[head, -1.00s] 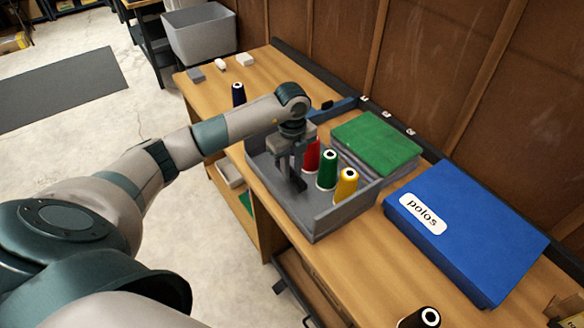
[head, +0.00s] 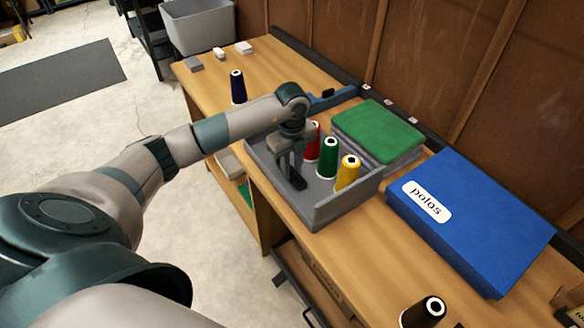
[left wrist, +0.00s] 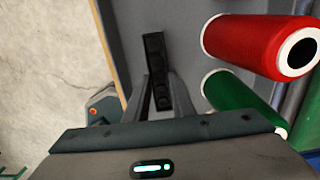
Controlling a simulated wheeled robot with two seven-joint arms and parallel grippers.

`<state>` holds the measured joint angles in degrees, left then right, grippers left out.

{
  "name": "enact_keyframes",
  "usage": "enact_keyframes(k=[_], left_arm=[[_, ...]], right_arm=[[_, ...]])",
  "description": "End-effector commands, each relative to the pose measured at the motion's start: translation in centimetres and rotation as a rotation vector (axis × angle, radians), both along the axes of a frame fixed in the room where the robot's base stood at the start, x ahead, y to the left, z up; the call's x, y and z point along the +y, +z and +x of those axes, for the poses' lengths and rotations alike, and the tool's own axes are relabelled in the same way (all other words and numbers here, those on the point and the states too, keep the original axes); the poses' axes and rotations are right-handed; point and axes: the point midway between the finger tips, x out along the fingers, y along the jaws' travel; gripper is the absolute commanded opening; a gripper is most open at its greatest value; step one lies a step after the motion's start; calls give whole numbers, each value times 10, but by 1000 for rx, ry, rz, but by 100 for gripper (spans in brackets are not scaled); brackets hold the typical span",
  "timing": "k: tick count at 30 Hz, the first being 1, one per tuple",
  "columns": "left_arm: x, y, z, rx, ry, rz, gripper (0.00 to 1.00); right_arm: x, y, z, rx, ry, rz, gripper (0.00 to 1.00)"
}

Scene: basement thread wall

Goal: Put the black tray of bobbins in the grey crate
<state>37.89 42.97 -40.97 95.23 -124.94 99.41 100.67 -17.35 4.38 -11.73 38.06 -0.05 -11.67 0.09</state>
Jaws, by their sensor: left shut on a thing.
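The grey crate (head: 333,209) stands on the wooden table, with red, green and yellow thread cones along its right side. My left gripper (head: 293,177) points down inside the outline of the crate, to the left of the cones. In the left wrist view its fingers (left wrist: 158,98) are shut on the black tray of bobbins (left wrist: 153,50), a narrow black strip with round bobbins in a row. The grey crate floor (left wrist: 190,45) shows behind it. I cannot tell whether the tray touches that floor. My right gripper is out of view.
Close to the gripper stand the red cone (left wrist: 255,45) and the green cone (head: 328,158); the yellow cone (head: 347,172) is nearer the front. A green-topped stack (head: 377,128) and a blue box (head: 470,220) lie right of the crate. A dark blue cone (head: 237,88) stands behind left.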

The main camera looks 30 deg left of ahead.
Motion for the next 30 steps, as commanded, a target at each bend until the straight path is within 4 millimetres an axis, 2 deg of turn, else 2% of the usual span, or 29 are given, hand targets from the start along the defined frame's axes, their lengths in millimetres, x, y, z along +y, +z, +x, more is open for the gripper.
enact_keyframes(k=[1,2,4,5,14,20,23,30], left_arm=[[0,0,0,0,0,0,2],[0,0,0,0,0,0,25],[0,0,0,0,0,0,42],[0,0,0,0,0,0,44],[0,0,0,0,0,0,44],[0,9,1,-2,1,0,44],[0,18,1,-2,0,0,44],[0,58,1,-5,0,0,44]], right_arm=[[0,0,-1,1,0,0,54],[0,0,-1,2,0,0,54],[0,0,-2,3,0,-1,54],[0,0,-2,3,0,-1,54],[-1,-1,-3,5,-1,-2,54],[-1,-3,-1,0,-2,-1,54],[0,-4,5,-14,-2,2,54],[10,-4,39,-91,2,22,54]])
